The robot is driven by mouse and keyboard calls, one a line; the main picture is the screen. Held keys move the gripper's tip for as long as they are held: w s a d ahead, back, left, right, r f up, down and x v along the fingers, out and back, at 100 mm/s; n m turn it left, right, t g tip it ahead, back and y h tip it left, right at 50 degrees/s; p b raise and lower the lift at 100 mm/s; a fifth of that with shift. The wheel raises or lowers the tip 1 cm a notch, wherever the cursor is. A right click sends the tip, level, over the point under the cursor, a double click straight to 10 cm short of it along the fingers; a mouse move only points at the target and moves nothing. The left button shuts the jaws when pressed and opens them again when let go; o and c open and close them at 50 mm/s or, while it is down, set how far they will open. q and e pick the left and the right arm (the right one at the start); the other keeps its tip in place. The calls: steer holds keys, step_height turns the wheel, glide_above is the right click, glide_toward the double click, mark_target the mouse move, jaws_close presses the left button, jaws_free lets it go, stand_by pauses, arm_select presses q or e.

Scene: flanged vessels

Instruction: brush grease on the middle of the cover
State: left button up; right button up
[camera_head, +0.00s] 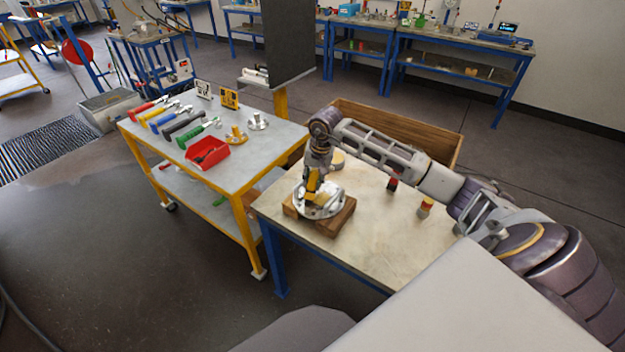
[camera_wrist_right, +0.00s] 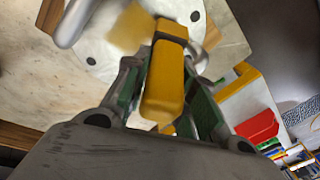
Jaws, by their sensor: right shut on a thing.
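The cover (camera_head: 331,209) is a round, pale metal disc with bolt holes and a bent metal handle. It lies on wooden blocks (camera_head: 337,225) at the near left of the table, and its pale face also shows in the right wrist view (camera_wrist_right: 93,62). My right gripper (camera_head: 317,174) is over the cover, pointing down. It is shut on the yellow handle of a brush (camera_wrist_right: 163,88). The brush's yellowish head looks blurred over the cover's face. I cannot tell whether it touches the cover or whether grease is on it. My left gripper is out of view.
A yellow-framed cart (camera_head: 240,180) stands at left with hammers, a red bin (camera_head: 207,152) and flanged parts. The table's front is clear.

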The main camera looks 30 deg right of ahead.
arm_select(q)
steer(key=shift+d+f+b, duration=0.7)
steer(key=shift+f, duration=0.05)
arm_select(e)
steer(key=shift+w+d, duration=0.3)
steer(key=shift+d, duration=0.5)
steer(key=shift+w+d, duration=0.25)
steer(key=shift+d, duration=0.5)
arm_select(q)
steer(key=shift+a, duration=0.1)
arm_select(e)
steer(key=shift+w+d, duration=0.15)
steer(key=shift+d, duration=0.3)
steer(key=shift+w+d+b, duration=0.2)
steer(key=shift+d+b, duration=0.3)
steer(key=shift+d, duration=0.15)
steer(key=shift+w+d, duration=0.2)
steer(key=shift+d, duration=0.3)
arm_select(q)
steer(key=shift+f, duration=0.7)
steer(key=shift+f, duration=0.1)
arm_select(e)
steer(key=shift+d, duration=0.1)
